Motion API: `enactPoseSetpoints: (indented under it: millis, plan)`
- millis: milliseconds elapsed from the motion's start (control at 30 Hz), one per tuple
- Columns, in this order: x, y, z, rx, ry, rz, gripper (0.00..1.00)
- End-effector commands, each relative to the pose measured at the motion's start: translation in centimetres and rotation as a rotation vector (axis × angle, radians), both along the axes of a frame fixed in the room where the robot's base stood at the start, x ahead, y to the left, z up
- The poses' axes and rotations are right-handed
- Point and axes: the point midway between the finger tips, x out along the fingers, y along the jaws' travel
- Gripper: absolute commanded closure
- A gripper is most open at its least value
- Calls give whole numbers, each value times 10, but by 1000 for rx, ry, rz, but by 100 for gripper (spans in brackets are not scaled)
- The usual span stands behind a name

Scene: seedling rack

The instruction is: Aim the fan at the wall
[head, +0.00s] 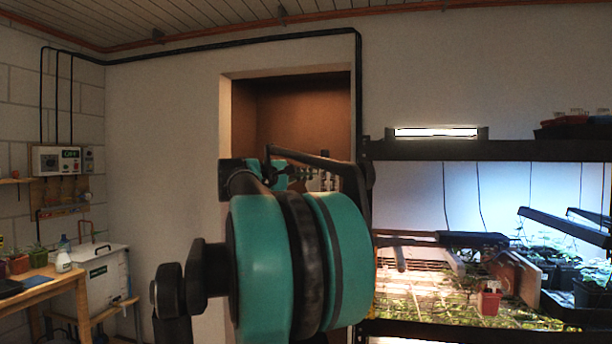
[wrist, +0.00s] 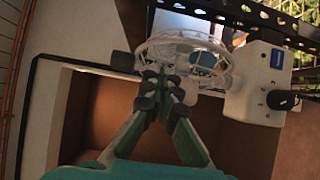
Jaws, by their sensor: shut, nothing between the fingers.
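The fan shows in the wrist view as a round white wire cage (wrist: 212,47) with a bluish hub, beside a white housing (wrist: 258,85) with a blue label and a dark knob. My gripper (wrist: 164,80) is shut and empty, its fingertips overlapping the lower left of the cage. I cannot tell whether they touch it. In the head view my arm covers most of that area, and the fan cannot be made out clearly. The pale wall (head: 160,150) is left of a brown recess (head: 300,105); the wall also shows in the wrist view (wrist: 42,105).
A black perforated rail (wrist: 262,18) runs just above the fan. A lit seedling rack (head: 450,150) with trays and small pots stands at right. A wooden bench (head: 55,280) and a white lidded bin (head: 103,275) are at left. A black cable runs along the wall top.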

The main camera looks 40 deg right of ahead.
Motion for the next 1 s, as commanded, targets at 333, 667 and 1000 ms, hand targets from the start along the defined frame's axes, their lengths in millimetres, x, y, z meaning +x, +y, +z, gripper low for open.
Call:
enactPoseSetpoints:
  millis: [333,667,1000]
  plan:
    - [-23,-12,0,0,0,139,100]
    - [-35,-22,0,0,0,138,100]
    - [-38,-25,0,0,0,140,100]
